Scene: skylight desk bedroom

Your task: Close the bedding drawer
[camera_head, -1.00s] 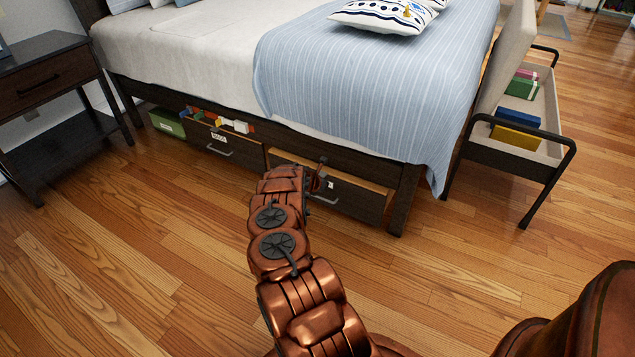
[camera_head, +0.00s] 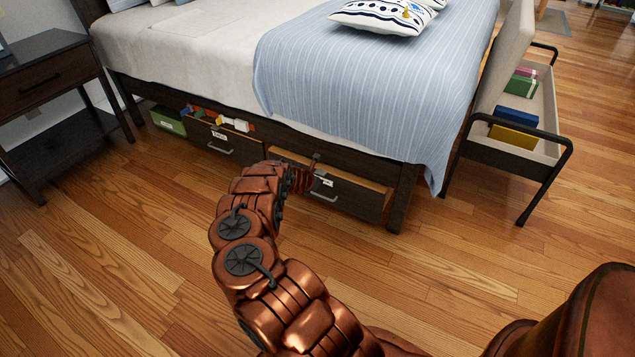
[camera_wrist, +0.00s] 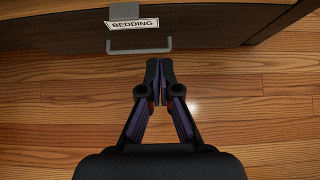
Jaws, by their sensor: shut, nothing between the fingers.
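The bedding drawer (camera_head: 355,201) is the right-hand drawer under the bed. It stands partly pulled out, its pale top edge showing. In the wrist view its dark front (camera_wrist: 208,32) carries a white "BEDDING" label (camera_wrist: 133,25) above a grey bar handle (camera_wrist: 140,48). My gripper (camera_wrist: 160,62) is shut and empty, its fingertips close to the handle's lower right end in that picture. I cannot tell whether they touch it. In the head view my arm reaches the drawer's left part and hides some of its front. The drawer's inside is mostly hidden.
A left-hand drawer (camera_head: 222,143) with a handle and label stands partly open with colourful items in it. A green box (camera_head: 168,121) lies under the bed. A nightstand (camera_head: 45,85) stands left, a storage bench (camera_head: 505,155) right. The wooden floor in front is clear.

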